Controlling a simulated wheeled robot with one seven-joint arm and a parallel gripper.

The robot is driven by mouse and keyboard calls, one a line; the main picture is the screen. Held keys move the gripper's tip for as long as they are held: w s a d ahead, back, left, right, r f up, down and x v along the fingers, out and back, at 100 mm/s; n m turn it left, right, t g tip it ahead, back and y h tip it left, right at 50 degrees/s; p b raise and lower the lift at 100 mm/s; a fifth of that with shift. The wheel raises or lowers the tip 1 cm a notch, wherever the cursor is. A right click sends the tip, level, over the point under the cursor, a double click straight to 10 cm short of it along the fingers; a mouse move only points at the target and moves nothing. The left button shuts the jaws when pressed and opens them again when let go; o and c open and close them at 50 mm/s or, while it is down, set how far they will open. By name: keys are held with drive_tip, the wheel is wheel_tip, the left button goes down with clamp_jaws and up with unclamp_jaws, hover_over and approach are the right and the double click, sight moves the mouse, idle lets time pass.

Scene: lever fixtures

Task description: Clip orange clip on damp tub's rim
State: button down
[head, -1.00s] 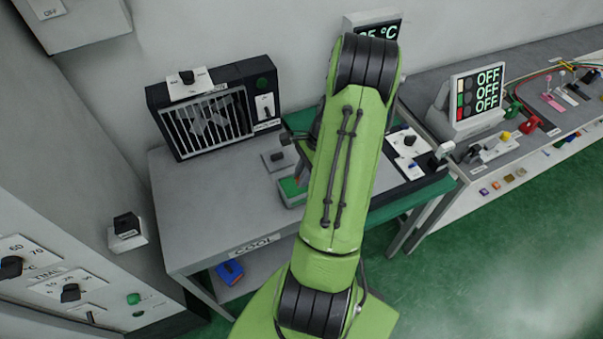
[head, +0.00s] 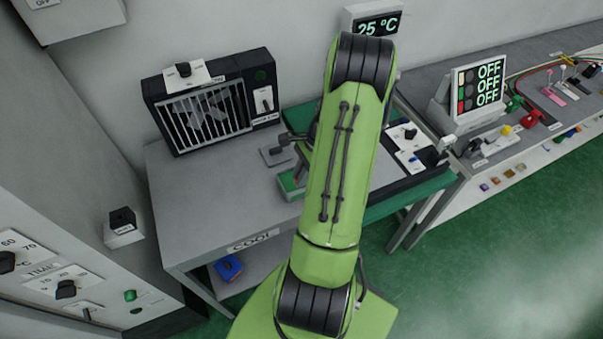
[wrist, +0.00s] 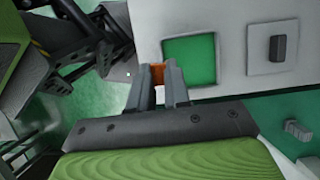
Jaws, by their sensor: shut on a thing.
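My gripper (wrist: 164,78) is shut on the orange clip (wrist: 157,73), and only a small part of the clip shows between the fingers in the wrist view. A small pale tub with a green inside (wrist: 189,62) lies just beyond the fingertips, and the clip is by its near left corner. I cannot tell whether the clip touches the rim. The tub also shows in the head view (head: 289,184) at the left edge of my arm, partly hidden by it. My arm hides most of the gripper in the head view. No label on the tub is readable.
A black caged fan box (head: 207,120) stands at the table's back left. The grey table front (head: 205,205) is clear. A blue box (head: 229,269) lies on the shelf below.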

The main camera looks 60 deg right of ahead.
sight(298, 190)
drive_tip(key=shift+f, duration=0.1)
drive_tip(key=shift+f+b, duration=0.55)
drive_tip(key=shift+f, duration=0.15)
drive_tip(key=shift+f+b, duration=0.45)
drive_tip(key=shift+f, duration=0.25)
drive_tip(key=shift+f, duration=0.1)
drive_tip(key=shift+f+b, duration=0.35)
drive_tip(key=shift+f, duration=0.15)
drive_tip(key=c, duration=0.5)
unclamp_jaws()
